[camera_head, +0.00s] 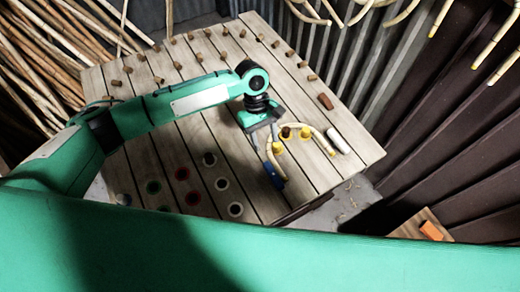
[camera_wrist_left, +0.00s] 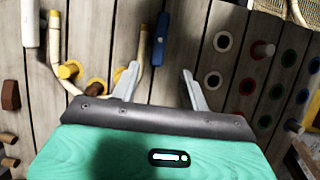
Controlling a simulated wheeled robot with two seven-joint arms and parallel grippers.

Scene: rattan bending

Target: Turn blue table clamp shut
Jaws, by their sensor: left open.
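The blue table clamp (camera_head: 273,174) sits near the front edge of the slatted table (camera_head: 355,150), at one end of a bent pale rattan piece (camera_head: 322,139). In the left wrist view the blue clamp (camera_wrist_left: 161,38) stands upright in the picture beyond my fingers, right of the rattan's end (camera_wrist_left: 142,48). My left gripper (camera_head: 266,146) is open and empty, its fingers pointing toward the clamp. In the left wrist view its two fingertips (camera_wrist_left: 160,72) are spread apart, with the clamp ahead between them and not gripped. My right gripper is not in view.
Yellow clamps (camera_head: 304,133) and a brown peg (camera_head: 286,132) stand along the rattan. A white cylinder (camera_head: 339,141) lies to the right. Several coloured ring holes (camera_head: 222,184) are left of the clamp. Wooden pegs line the table's far side. A box with an orange block (camera_head: 431,230) stands lower right.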

